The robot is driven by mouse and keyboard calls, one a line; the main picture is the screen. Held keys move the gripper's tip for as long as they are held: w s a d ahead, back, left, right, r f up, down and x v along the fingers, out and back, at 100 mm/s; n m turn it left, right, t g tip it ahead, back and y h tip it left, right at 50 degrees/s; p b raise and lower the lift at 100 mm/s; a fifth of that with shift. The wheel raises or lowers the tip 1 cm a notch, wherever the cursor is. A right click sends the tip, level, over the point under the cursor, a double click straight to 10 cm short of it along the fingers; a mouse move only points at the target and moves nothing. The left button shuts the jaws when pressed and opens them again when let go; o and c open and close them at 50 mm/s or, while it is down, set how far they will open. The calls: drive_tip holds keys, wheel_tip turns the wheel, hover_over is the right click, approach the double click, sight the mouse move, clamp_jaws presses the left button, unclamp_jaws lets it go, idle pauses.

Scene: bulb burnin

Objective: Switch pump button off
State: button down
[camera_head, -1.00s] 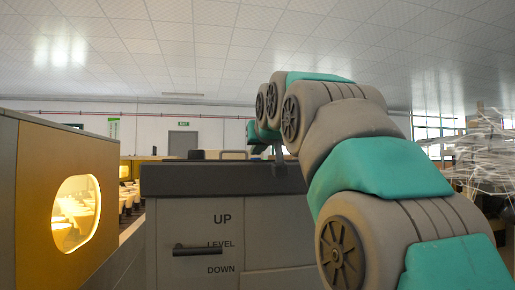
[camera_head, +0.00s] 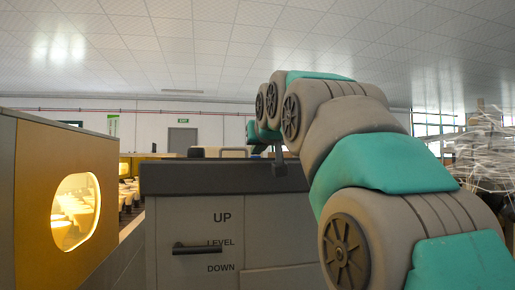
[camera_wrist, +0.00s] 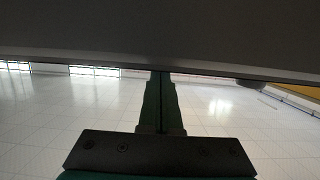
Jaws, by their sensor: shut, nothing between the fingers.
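The pump button cannot be made out in either view. My gripper (camera_head: 279,170) hangs at the console's dark top, at the right, partly hidden by my arm. In the wrist view my gripper's fingers (camera_wrist: 161,78) are shut together, with nothing between them. Their tips are at the edge of a broad dark surface (camera_wrist: 160,35); I cannot tell whether they touch it.
A yellow cabinet (camera_head: 40,190) with a glowing window stands close on the left. Small items, one of them blue (camera_head: 196,152), show behind the console top. A wrapped heap (camera_head: 488,150) stands at the right. My arm covers the right side.

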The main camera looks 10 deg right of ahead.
drive_tip(key=r, duration=0.1)
drive_tip(key=r+p, duration=0.1)
drive_tip(key=r, duration=0.1)
drive_tip(key=shift+s+r+p, duration=0.25)
drive_tip(key=shift+r+p, duration=0.1)
drive_tip(key=shift+r, duration=0.05)
drive_tip(key=v, duration=0.9)
drive_tip(key=shift+s+f+b, duration=0.2)
drive_tip(key=shift+s+b, duration=0.15)
drive_tip(key=shift+s, duration=0.05)
drive_tip(key=shift+f, duration=0.1)
